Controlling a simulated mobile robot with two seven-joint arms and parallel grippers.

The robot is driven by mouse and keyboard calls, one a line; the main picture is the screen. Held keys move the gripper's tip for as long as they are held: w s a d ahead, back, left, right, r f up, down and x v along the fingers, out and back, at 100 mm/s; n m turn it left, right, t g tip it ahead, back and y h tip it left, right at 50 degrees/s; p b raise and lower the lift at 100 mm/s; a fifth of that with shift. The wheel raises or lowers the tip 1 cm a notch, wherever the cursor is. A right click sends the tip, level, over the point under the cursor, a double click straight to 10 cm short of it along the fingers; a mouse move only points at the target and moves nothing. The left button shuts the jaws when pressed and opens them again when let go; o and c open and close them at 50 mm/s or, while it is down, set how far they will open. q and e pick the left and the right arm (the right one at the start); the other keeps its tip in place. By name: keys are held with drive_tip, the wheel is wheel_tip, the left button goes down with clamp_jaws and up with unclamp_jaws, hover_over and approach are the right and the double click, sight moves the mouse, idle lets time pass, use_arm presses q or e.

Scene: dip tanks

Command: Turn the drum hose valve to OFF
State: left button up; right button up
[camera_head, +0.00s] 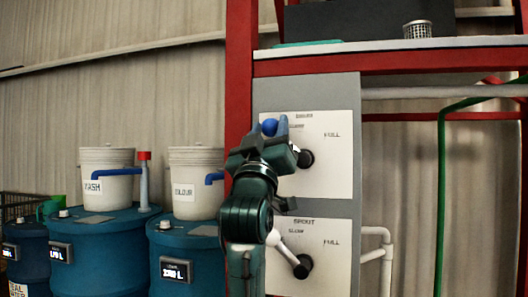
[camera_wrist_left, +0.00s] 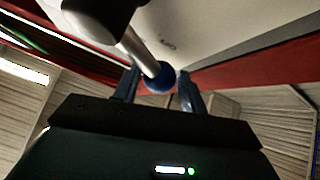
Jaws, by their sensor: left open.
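The upper valve is on a white plate (camera_head: 335,120) whose small heading I cannot read surely; "FULL" stands at its right. Its black hub (camera_head: 306,158) shows beside my left gripper (camera_head: 273,124). A blue ball knob (camera_head: 269,127) sits between the open fingers, at the lever's end. The lever points up and left from the hub, mostly hidden by my gripper. In the left wrist view the blue knob (camera_wrist_left: 158,78) on its metal rod lies between the fingertips (camera_wrist_left: 160,85); contact is unclear. My right gripper is not in view.
Below is a second plate marked "SPOUT" (camera_head: 303,222) with its own lever (camera_head: 288,252), close to my arm. A red post (camera_head: 240,60) stands left of the panel. Blue drums (camera_head: 105,245) with white buckets (camera_head: 107,178) stand further left. A shelf (camera_head: 390,46) runs above.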

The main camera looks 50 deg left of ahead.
use_arm(q)
drive_tip(key=b+v, duration=0.5)
drive_tip(key=v, duration=0.7)
drive_tip(key=shift+s+f, duration=0.15)
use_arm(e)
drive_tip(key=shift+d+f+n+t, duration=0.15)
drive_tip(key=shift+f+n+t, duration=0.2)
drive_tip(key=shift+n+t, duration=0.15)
use_arm(q)
drive_tip(key=shift+d, duration=0.1)
